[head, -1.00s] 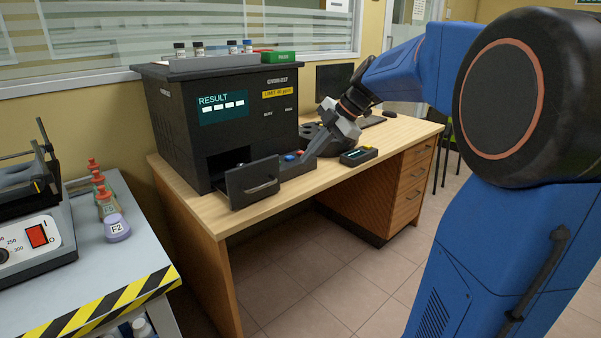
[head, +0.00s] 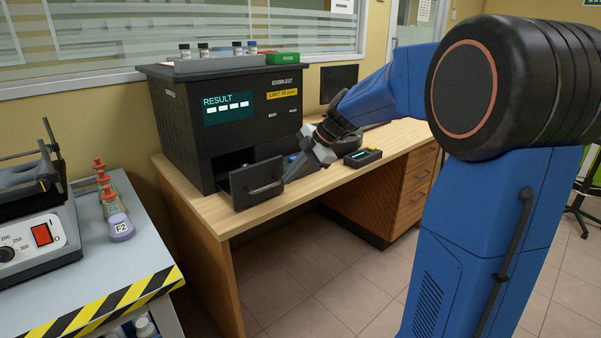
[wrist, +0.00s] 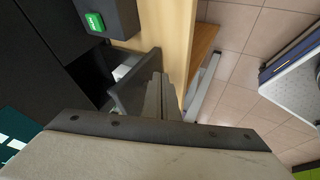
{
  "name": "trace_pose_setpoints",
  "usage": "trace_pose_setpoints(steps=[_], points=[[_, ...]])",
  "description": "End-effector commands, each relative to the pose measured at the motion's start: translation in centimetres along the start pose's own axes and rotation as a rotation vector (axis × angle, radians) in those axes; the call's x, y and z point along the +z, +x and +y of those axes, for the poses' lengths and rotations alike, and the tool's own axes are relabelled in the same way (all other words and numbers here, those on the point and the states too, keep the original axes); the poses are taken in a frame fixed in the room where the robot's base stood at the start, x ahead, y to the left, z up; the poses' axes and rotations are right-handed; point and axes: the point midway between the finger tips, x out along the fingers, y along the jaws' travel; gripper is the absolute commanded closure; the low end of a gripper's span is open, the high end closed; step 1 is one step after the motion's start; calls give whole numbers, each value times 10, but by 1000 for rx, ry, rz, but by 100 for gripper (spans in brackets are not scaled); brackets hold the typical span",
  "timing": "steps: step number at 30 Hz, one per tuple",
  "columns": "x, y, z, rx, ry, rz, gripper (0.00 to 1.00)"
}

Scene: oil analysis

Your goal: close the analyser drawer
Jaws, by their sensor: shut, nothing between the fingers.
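The black analyser (head: 180,125) stands on the wooden desk with its screen reading RESULT. Its drawer (head: 257,184) is pulled out at the lower front, with a bar handle on its face. The drawer also shows in the wrist view (wrist: 133,82), with something pale inside it. My gripper (head: 291,173) is shut and empty, pointing down-left at the drawer's right end. In the wrist view my fingers (wrist: 157,92) lie close along the outer side of the drawer front. I cannot tell whether they touch it.
A small dark device (head: 362,157) lies on the desk right of my gripper. A rack with several vials and a green box (head: 283,58) sit on the analyser. A side bench (head: 100,275) with flasks stands at the left. Floor in front of the desk is clear.

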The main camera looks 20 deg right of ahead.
Motion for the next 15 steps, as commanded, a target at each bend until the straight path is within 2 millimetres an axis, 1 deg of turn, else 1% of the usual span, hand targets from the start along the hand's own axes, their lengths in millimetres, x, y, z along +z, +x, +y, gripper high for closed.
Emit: trace_pose_setpoints(steps=[1, 3, 6, 15], points=[[0, 3, 5, 0, -1, 0, 100], [0, 5, 10, 0, -1, 0, 100], [0, 7, 14, 0, 0, 0, 100], [0, 8, 15, 0, 0, -1, 100]])
